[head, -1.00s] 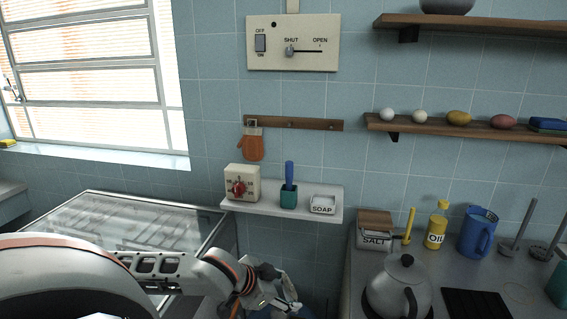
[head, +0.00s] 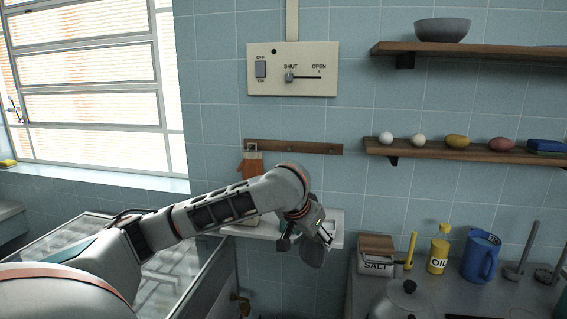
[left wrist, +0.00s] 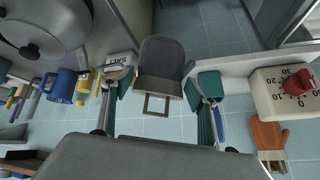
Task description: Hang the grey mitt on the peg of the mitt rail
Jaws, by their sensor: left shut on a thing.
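The grey mitt (head: 313,252) hangs from my left gripper (head: 307,236) in front of the small white shelf. In the left wrist view the mitt (left wrist: 162,58) has its cuff between the two teal finger pads, and its square loop (left wrist: 157,106) sticks out past the cuff. My left gripper (left wrist: 161,88) is shut on the cuff. The brown mitt rail (head: 300,148) is on the tiled wall above and behind the gripper, with small pegs along it. An orange mitt (head: 248,168) hangs at its left end, partly behind my arm. The right gripper is out of view.
A switch panel (head: 293,69) is above. The wall right of the orange mitt is clear.

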